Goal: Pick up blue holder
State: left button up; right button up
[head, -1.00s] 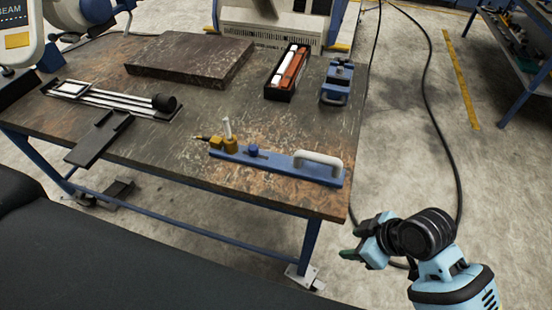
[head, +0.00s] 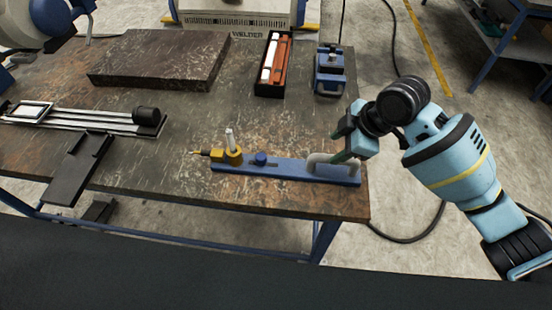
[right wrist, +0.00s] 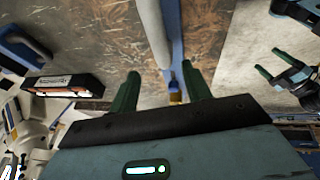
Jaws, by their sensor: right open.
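The blue holder (head: 285,173) is a long blue bar lying near the table's front right edge. It has a white loop handle (head: 318,160) at its right end and a yellow fitting with an upright white pin at its left end. My right gripper (head: 340,150) is open above and beside the handle, its fingers partly overlapping it. In the right wrist view, the white handle (right wrist: 153,30) lies between the lines of my two green fingers (right wrist: 160,70); whether it is within their reach is unclear. My left gripper (right wrist: 277,62) shows open at that view's right side, away from the holder.
On the table (head: 200,120) are a dark slab (head: 160,60), a black box (head: 272,65) of white and orange-red sticks, a blue clamp device (head: 329,72) and a rail fixture (head: 90,118). Bare tabletop surrounds the holder's back side. A cable lies on the floor at right.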

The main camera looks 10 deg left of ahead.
aim_at(326, 157)
jog(key=shift+f, duration=0.3)
jog(key=shift+x, duration=3.55)
jog(key=shift+s+d, duration=0.15)
jog(key=shift+d, duration=0.05)
grip_shut()
jog(key=shift+a, duration=0.1)
